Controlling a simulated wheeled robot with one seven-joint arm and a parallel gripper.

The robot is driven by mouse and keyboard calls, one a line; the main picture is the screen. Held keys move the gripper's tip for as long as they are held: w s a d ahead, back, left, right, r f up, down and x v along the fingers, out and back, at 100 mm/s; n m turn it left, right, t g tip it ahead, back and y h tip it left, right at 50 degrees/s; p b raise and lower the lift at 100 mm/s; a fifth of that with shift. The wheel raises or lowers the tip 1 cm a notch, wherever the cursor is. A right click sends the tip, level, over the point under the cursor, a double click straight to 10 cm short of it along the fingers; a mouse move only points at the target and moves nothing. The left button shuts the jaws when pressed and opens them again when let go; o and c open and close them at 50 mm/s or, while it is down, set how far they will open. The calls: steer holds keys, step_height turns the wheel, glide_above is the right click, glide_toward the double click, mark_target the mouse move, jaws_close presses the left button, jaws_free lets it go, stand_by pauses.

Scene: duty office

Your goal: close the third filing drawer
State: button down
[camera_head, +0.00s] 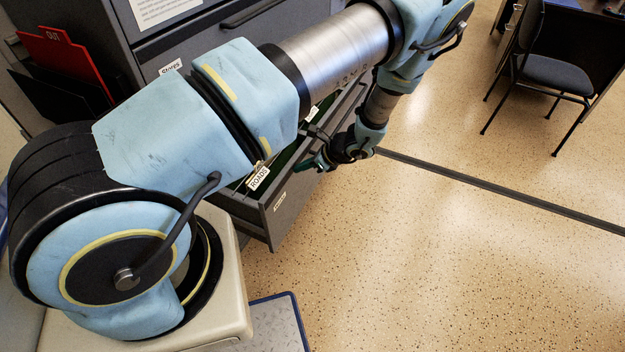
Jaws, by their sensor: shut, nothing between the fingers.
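A grey filing cabinet (150,62) stands at the upper left. One of its lower drawers (284,213) is pulled out over the floor, with green folders and a tab reading "ROADS" inside. My arm crosses in front and hides much of the cabinet and part of the drawer, so I cannot count which drawer it is from the top. My gripper (318,163) is by the drawer's front edge, at its upper rim. It is shut with nothing in it. Whether it touches the drawer is too small to tell.
A dark chair (552,72) stands by a desk at the upper right. A red "OUT" tray (66,62) is at the far left. A dark strip (500,190) crosses the speckled floor (430,270). The floor in front of the drawer is clear.

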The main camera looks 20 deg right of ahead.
steer(key=w+a+b, duration=0.1)
steer(key=w+a, duration=0.5)
steer(key=w+a+b, duration=0.1)
steer(key=w+a, duration=0.4)
steer(key=a, duration=0.1)
steer(key=w+a+b, duration=0.2)
steer(key=w+a, duration=0.4)
steer(key=a, duration=0.1)
steer(key=shift+w, duration=0.3)
steer(key=shift+w+a+r, duration=0.1)
steer(key=shift+w+a, duration=0.25)
steer(key=shift+a, duration=0.05)
steer(key=shift+w+a, duration=0.1)
steer(key=s+d+r, duration=0.7)
steer(key=s+d, duration=0.1)
steer(key=d, duration=0.1)
steer(key=s+a+r+n+g+h+p, duration=0.2)
steer(key=s+a+r+n, duration=0.3)
steer(key=s+r+n, duration=0.6)
steer(key=s+a+r+n+g+h+p, duration=0.2)
steer(key=s+a+r+n+h, duration=0.2)
steer(key=s+r+n, duration=0.7)
step_height(320, 180, up, 2)
steer(key=a+n, duration=0.2)
steer(key=n, duration=0.1)
steer(key=shift+a+r+g+h, duration=0.15)
steer(key=shift+a+g+h, duration=0.15)
steer(key=shift+h, duration=0.1)
